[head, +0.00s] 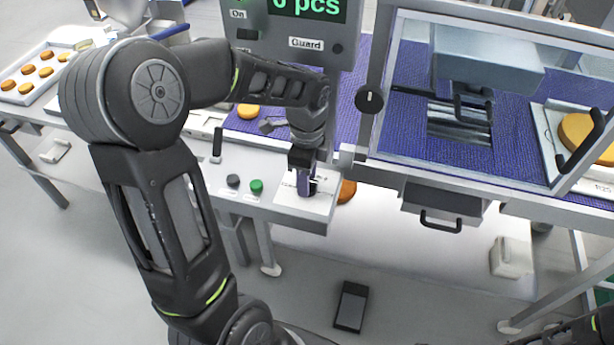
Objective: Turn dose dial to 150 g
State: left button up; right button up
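My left gripper (306,187) points down over a white marked plate (318,205) on the front control panel, at the panel's right end. The dose dial itself is hidden or cannot be made out behind the gripper, and its setting cannot be read. Whether the fingers are open, shut or touching the dial is too small to tell. My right gripper is out of view; only a dark piece of my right arm shows at the lower right corner.
A green button (257,186), a dark button (233,181) and a black lever (217,145) sit left of the plate. A display (307,6) reads "0 pcs". The guard frame with a black knob (369,99) stands close on the right. A round (347,190) lies beside the plate.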

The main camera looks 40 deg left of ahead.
pick_arm(q)
notch_tip(320, 180, up, 8)
jog(key=shift+f+b, duration=0.1)
jog(key=shift+b, duration=0.3)
dwell(0.6)
